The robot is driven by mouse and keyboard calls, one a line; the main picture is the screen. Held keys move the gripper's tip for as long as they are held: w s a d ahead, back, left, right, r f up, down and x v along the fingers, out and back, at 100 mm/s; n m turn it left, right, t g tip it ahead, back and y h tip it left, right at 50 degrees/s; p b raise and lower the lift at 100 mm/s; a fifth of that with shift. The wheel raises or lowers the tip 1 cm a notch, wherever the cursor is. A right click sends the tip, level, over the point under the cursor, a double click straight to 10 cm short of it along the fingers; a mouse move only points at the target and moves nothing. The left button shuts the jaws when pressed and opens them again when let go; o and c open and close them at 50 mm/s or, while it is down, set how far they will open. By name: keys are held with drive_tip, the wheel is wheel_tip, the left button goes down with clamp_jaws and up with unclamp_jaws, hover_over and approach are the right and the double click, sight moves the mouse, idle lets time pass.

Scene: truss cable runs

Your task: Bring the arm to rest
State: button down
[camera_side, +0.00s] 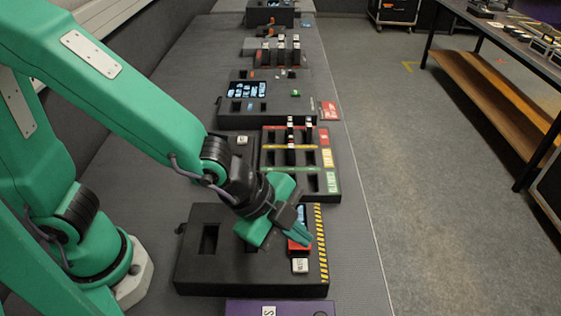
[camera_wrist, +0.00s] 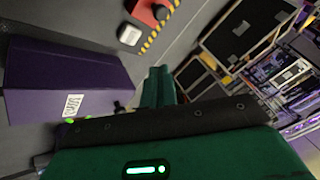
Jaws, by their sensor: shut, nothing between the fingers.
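My green gripper (camera_side: 303,236) hangs at the end of my outstretched arm, over the right part of a black box (camera_side: 210,275) in the side view. Its fingers are together with nothing between them. In the side view the fingertips overlap a red block (camera_side: 298,247); I cannot tell whether they touch it. In the wrist view my gripper (camera_wrist: 158,84) shows as two closed green fingers, with a purple box (camera_wrist: 60,75) to their left. The red block (camera_wrist: 150,10) is at the top there.
A white labelled cap (camera_side: 300,265) sits beside the red block, near a yellow-black striped edge (camera_side: 321,243). A rack with coloured rows (camera_side: 332,183) and more boxes stand farther along the grey table. The floor (camera_side: 430,220) right of the table is clear.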

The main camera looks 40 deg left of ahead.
drive_tip(key=shift+a, duration=0.1)
drive_tip(key=w+a+r+n+y, duration=0.1)
drive_tip(key=a+r+n, duration=0.3)
drive_tip(key=a, duration=0.4)
drive_tip(key=w+a+r+n+y, duration=0.1)
drive_tip(key=a+r+n+y, duration=0.15)
drive_tip(key=a+n, duration=0.35)
drive_tip(key=s+a+r+n+y, duration=0.1)
drive_tip(key=s+a+r+n, duration=0.1)
drive_tip(key=a, duration=0.4)
drive_tip(key=s+a+r+n, duration=0.2)
drive_tip(key=s+a+n, duration=0.3)
drive_tip(key=a, duration=0.1)
drive_tip(key=shift+a+r+y, duration=0.2)
drive_tip(key=shift+r+y, duration=0.15)
idle(0.4)
